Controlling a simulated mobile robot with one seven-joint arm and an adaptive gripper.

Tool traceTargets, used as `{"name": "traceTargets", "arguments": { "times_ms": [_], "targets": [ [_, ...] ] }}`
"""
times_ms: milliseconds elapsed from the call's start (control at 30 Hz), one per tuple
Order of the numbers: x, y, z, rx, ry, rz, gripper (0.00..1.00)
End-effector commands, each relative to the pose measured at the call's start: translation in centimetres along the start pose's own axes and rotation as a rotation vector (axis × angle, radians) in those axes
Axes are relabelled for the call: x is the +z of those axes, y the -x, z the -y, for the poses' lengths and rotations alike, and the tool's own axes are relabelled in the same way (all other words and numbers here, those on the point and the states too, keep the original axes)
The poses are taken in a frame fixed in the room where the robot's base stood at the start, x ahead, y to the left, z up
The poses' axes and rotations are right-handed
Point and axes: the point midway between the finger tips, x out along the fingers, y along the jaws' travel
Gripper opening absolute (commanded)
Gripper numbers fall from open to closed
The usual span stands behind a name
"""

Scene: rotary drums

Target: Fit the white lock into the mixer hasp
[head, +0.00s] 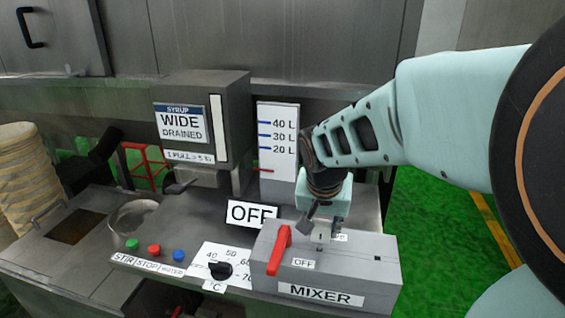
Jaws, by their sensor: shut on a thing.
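The grey mixer box (350,272) stands at the front right of the console, with a "MIXER" label on its front. Its red lever (278,250) is tilted beside the "OFF" label. My gripper (318,222) points down over the top of the box, behind and right of the lever. It is shut on a small pale thing, which looks like the white lock (322,231). The lock is at or just above the box top; I cannot tell whether it touches. The hasp cannot be made out clearly, and my gripper partly covers that area.
A temperature dial (219,270) and green, red and blue buttons (154,250) are left of the box. An "OFF" sign (251,213) stands behind it. The syrup box (205,120) and level gauge (278,140) rise at the back. A metal bowl (132,216) sits left.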

Motion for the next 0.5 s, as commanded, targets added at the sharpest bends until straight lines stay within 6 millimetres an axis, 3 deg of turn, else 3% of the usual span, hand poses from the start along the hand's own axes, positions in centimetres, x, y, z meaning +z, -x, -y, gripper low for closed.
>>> {"name": "traceTargets", "arguments": {
  "times_ms": [500],
  "targets": [
    [0.5,-1.3,0.0,0.000,0.000,0.000,0.05]
  ]
}}
